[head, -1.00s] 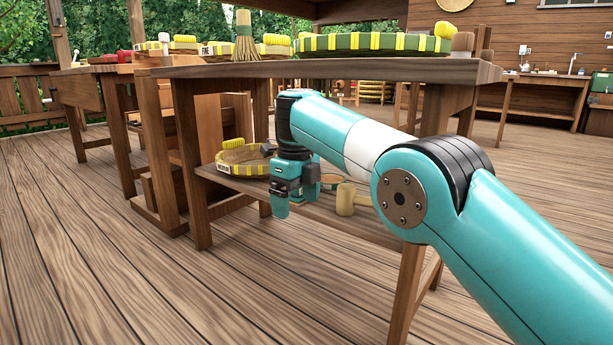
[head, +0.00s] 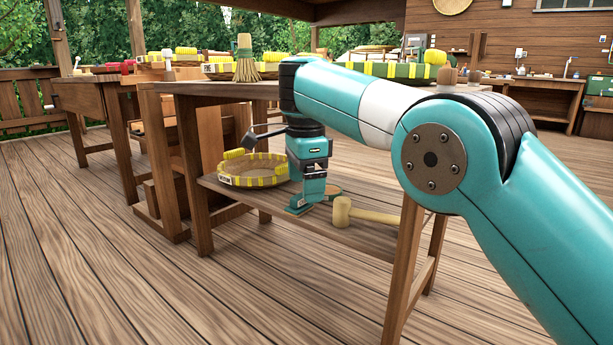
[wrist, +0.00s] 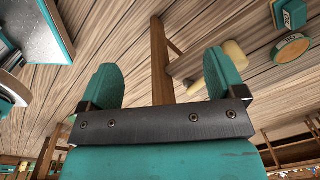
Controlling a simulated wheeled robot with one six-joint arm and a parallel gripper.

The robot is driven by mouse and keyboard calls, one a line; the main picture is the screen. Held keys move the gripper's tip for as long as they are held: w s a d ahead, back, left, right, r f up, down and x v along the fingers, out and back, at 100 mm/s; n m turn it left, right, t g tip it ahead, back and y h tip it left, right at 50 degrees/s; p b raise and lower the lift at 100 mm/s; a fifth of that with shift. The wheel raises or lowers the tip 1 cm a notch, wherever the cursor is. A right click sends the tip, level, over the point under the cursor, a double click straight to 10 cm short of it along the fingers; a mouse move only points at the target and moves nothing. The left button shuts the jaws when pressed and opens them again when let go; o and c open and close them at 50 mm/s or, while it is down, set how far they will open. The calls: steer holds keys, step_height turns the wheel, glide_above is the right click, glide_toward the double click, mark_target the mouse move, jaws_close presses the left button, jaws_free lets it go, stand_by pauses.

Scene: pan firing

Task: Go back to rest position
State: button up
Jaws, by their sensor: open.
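My gripper (head: 304,205) hangs at the end of my teal arm, in front of the near workbench and around the level of its lower shelf in the head view. In the wrist view, its two teal fingers (wrist: 163,82) stand well apart. Nothing is held between them; only a wooden leg and floor planks show beyond. In the head view the fingertips overlap the shelf, and I cannot tell how far they are from it.
The workbench's lower shelf (head: 262,216) bears a yellow-striped round pan (head: 252,181) left of my gripper and a wooden mallet (head: 342,212) to its right. A broom (head: 246,62) and another striped pan (head: 390,70) are on top. The deck floor (head: 90,240) at left is clear.

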steer(key=s+d+r+n+y+p, duration=0.1)
steer(key=s+d+r+n+p, duration=0.25)
steer(key=s+d, duration=0.25)
steer(key=s+d+r+n+p, duration=0.2)
steer(key=s+d+r+n, duration=0.2)
steer(key=s+d, duration=0.2)
steer(key=s+d+r+n+y+p, duration=0.15)
steer(key=s+n+p, duration=0.25)
steer(key=s+n, duration=0.55)
steer(key=s+d+r+n+y+p, duration=0.15)
steer(key=s+n+p, duration=0.25)
steer(key=s, duration=1)
step_height(320, 180, up, 36)
steer(key=w+p, duration=0.1)
steer(key=p, duration=3.5)
steer(key=shift+g+p, duration=0.3)
steer(key=shift+p, duration=0.05)
steer(key=shift+r, duration=0.1)
